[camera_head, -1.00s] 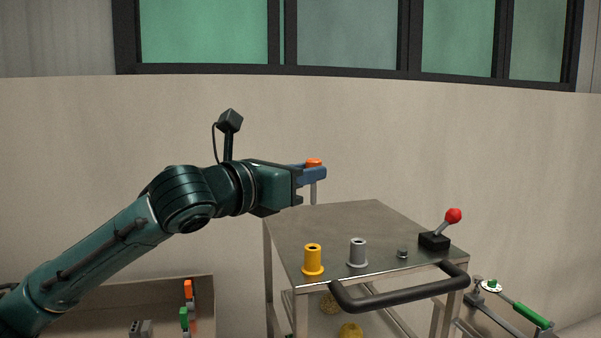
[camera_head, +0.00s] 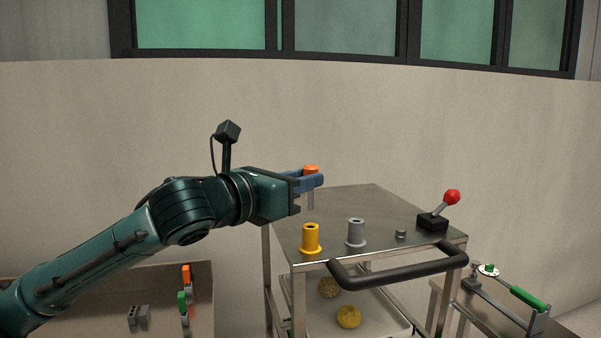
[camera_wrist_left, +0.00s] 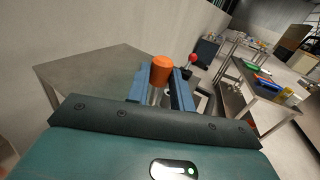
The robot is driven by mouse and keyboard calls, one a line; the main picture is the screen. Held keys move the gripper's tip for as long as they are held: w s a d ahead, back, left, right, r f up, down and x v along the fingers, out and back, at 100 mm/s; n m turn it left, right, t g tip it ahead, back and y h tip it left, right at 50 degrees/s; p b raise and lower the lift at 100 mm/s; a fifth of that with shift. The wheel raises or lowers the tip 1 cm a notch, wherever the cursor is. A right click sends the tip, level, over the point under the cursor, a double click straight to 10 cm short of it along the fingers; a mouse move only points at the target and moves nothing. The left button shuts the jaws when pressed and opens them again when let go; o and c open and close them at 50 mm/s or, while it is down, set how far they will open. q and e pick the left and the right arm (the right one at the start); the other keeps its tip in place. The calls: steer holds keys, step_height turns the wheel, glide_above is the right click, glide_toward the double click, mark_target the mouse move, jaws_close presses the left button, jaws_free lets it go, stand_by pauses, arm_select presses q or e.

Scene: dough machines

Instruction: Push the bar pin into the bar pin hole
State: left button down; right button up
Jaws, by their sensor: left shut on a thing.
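The bar pin, with an orange head (camera_head: 311,169) and a thin grey shaft, is held upright between the blue fingers of my left gripper (camera_head: 310,181). The gripper is shut on it, above the cart's top. In the left wrist view the orange head (camera_wrist_left: 162,69) stands between the two blue fingers (camera_wrist_left: 165,90). A yellow flanged sleeve (camera_head: 311,238) and a grey flanged sleeve (camera_head: 356,233) stand upright on the cart top, both open at the top. In the head view the pin appears above the yellow sleeve, apart from it. I cannot tell which opening is the bar pin hole. My right gripper is not in view.
The metal cart (camera_head: 350,202) has a black handle (camera_head: 400,270) in front, and a small knob (camera_head: 401,234) and a red-knobbed lever (camera_head: 451,198) on top. Round yellowish lumps lie on its lower tray. A green-handled device (camera_head: 525,297) stands at right.

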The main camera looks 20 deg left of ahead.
arm_select(q)
steer(key=shift+f, duration=0.7)
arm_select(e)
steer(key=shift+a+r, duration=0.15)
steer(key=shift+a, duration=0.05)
arm_select(q)
steer(key=shift+f+b, duration=0.45)
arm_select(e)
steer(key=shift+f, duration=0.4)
arm_select(q)
steer(key=shift+f, duration=0.4)
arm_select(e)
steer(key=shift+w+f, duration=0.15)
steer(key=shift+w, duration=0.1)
arm_select(q)
steer(key=shift+f+b, duration=0.4)
steer(key=shift+b, duration=0.05)
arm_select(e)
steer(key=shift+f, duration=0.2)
arm_select(q)
steer(key=shift+f+b, duration=0.9)
steer(key=shift+f, duration=0.8)
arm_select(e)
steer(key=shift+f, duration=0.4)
arm_select(q)
steer(key=c, duration=0.9)
jaws_free()
steer(key=shift+r, duration=0.1)
